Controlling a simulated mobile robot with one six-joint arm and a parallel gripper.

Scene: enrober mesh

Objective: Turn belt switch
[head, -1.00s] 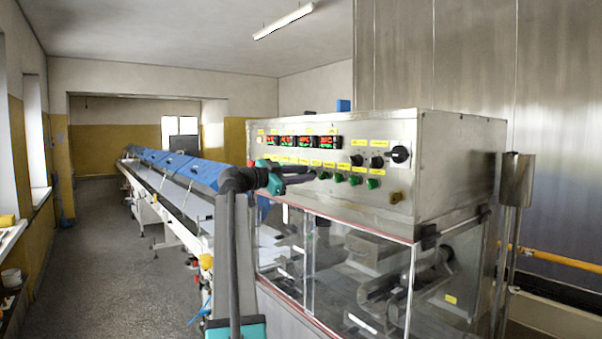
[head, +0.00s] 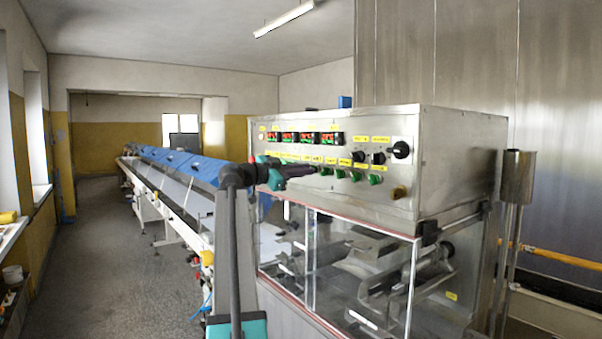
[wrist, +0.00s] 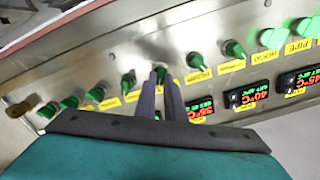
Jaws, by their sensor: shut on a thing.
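The control panel (head: 290,126) of the steel machine has a row of green switches with yellow labels. In the wrist view the panel appears upside down, with switches running across it. My gripper (wrist: 164,76) has its two dark fingers closed on one green switch (wrist: 161,70) near the middle of the row. The fingers cover part of that switch and hide its label, so I cannot read which one it is. In the head view my gripper (head: 312,169) reaches the panel's lower row from the left.
Neighbouring green switches (wrist: 128,82) and (wrist: 195,60) sit close on both sides. Red and green digital displays (wrist: 272,95) are nearby. A large black knob (head: 401,150) is at the panel's right. Clear guarding (head: 350,265) lies below, and a long conveyor (head: 175,205) runs behind left.

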